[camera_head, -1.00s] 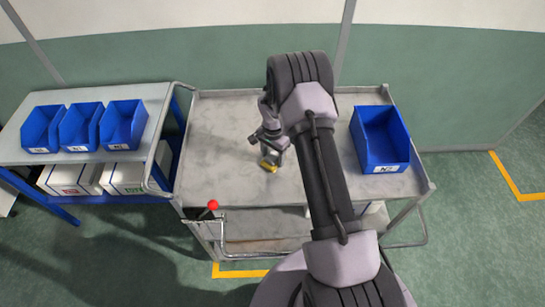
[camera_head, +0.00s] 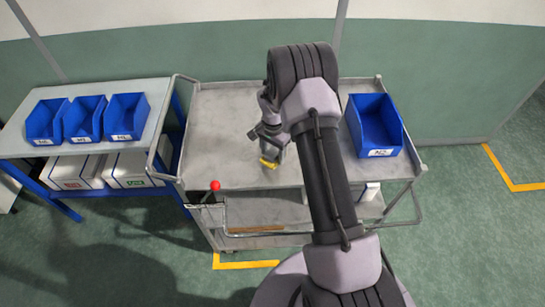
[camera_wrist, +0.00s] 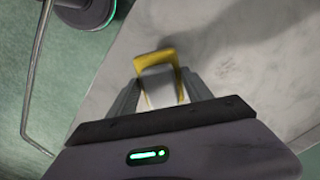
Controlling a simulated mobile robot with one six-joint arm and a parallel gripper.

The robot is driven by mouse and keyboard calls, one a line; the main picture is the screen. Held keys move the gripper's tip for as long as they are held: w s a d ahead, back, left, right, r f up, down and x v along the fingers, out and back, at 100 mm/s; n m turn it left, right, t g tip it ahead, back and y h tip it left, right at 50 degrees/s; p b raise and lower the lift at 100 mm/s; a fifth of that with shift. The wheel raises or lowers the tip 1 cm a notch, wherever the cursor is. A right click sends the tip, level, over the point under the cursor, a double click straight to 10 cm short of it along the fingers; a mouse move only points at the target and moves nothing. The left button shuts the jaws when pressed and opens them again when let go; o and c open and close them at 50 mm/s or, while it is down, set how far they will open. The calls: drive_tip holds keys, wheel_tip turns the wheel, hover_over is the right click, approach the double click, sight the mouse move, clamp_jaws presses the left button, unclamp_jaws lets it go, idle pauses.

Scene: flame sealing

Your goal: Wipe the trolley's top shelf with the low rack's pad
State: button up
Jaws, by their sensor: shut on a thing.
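The trolley's top shelf (camera_head: 225,125) is a grey metal surface in the middle of the head view; grey smudges show on it in the wrist view (camera_wrist: 235,50). My gripper (camera_head: 271,154) points down over the shelf's front middle part. It is shut on a pad with a yellow edge (camera_head: 268,163). In the wrist view the pad (camera_wrist: 155,59) shows between my fingers (camera_wrist: 157,92), pale with a yellow rim. The pad is at or just above the shelf; I cannot tell whether it touches. My arm hides part of the shelf.
A blue bin (camera_head: 376,126) stands on the shelf's right end. A red knob (camera_head: 215,185) rises at the trolley's front left corner. A side table (camera_head: 60,155) with blue bins adjoins at left. The shelf's left part is clear.

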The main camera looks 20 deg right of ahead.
drive_tip(key=shift+w+d+r+p, duration=0.1)
drive_tip(key=shift+r+p, duration=0.25)
drive_tip(key=shift+r, duration=0.35)
drive_tip(key=shift+r+p, duration=0.9)
drive_tip(key=shift+r, duration=1.2)
